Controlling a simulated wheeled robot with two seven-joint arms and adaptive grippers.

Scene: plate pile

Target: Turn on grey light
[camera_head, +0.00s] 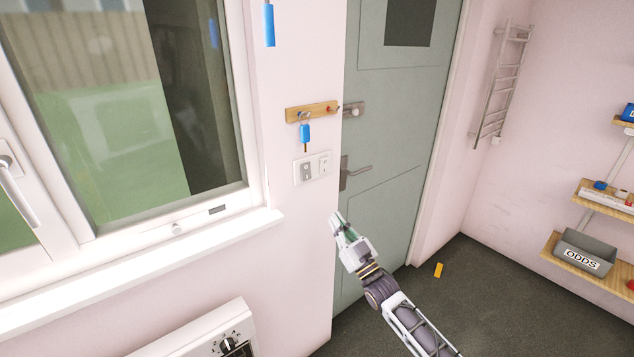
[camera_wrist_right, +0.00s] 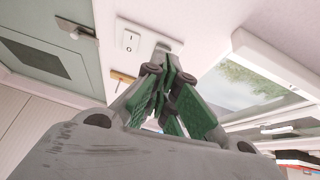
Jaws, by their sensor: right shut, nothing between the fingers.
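A white wall plate (camera_head: 297,172) with two switches is on the pink wall between the window and the door. Its left switch is grey (camera_head: 306,171) and its right switch is white (camera_head: 324,165). In the right wrist view the white switch (camera_wrist_right: 129,41) shows clearly, and the rest of the plate is partly behind my fingers. My right gripper (camera_head: 337,217) is shut and empty, below and to the right of the plate in the head view. I cannot tell its distance from the wall. It also shows in the right wrist view (camera_wrist_right: 172,120). My left gripper is not in view.
A wooden key rack (camera_head: 312,111) with a blue key (camera_head: 305,134) hangs above the plate. The grey-green door (camera_head: 390,130) with its handle (camera_head: 357,172) is to the right. The window sill (camera_head: 150,255) juts out at left. A yellow object (camera_head: 438,270) lies on the floor.

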